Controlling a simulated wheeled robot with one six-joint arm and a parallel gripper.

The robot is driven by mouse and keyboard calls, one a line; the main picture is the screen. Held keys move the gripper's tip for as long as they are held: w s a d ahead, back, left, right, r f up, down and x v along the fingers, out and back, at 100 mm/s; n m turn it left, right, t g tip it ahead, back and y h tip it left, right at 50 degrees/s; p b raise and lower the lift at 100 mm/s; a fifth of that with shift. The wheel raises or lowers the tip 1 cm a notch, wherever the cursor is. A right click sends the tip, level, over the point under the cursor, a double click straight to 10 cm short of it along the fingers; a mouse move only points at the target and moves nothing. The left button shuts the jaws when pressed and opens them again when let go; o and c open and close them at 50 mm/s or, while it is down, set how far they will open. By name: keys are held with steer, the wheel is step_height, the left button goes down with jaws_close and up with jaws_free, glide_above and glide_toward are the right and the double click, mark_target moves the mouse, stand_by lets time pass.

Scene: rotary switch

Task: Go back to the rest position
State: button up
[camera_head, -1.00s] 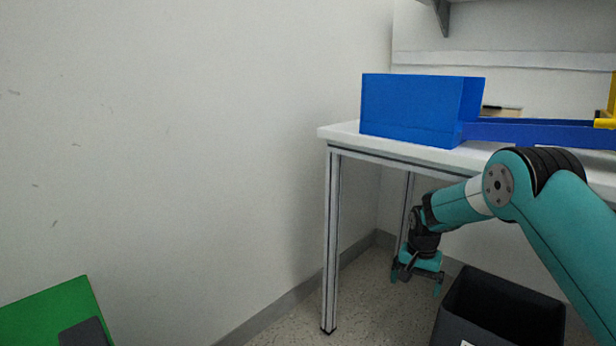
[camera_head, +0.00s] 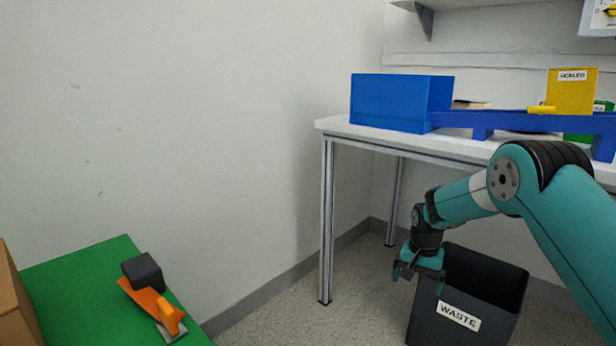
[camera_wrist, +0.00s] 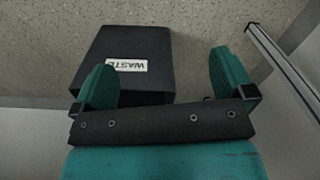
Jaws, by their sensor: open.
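My gripper (camera_head: 420,279) hangs pointing down at the end of my teal arm, in front of the table's lower part and close to the black waste bin in the head view. In the wrist view my gripper (camera_wrist: 172,80) shows its two teal fingers wide apart with nothing between them. The rotary switch is probably the white panel with a yellow part (camera_head: 606,12), cut off at the top right corner of the head view.
A black bin (camera_head: 487,285) labelled WASTE stands on the floor; it also shows in the wrist view (camera_wrist: 140,50). A white table (camera_head: 335,124) carries a blue box (camera_head: 388,104), a blue rack (camera_head: 500,120) and a yellow bin (camera_head: 570,92). A green surface (camera_head: 75,270) holds an orange tool (camera_head: 155,303).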

steer(key=s+a+r+n+y, duration=0.1)
steer(key=s+a+r+n, duration=0.3)
steer(key=s+r, duration=0.5)
steer(key=s+a+r+n+y, duration=0.1)
steer(key=s+a+r+n, duration=0.2)
steer(key=s+a+r, duration=0.6)
steer(key=s+r+n+y+p, duration=0.1)
steer(key=s+r+n, duration=0.25)
steer(key=s, duration=0.75)
steer(key=s+r+n+y+p, duration=0.1)
steer(key=s+r+n, duration=0.25)
steer(key=s, duration=0.75)
step_height(320, 180, up, 38)
steer(key=m+p, duration=0.1)
steer(key=p, duration=3.5)
steer(key=shift+d+p, duration=0.3)
steer(key=shift+p, duration=0.1)
steer(key=shift+w, duration=0.1)
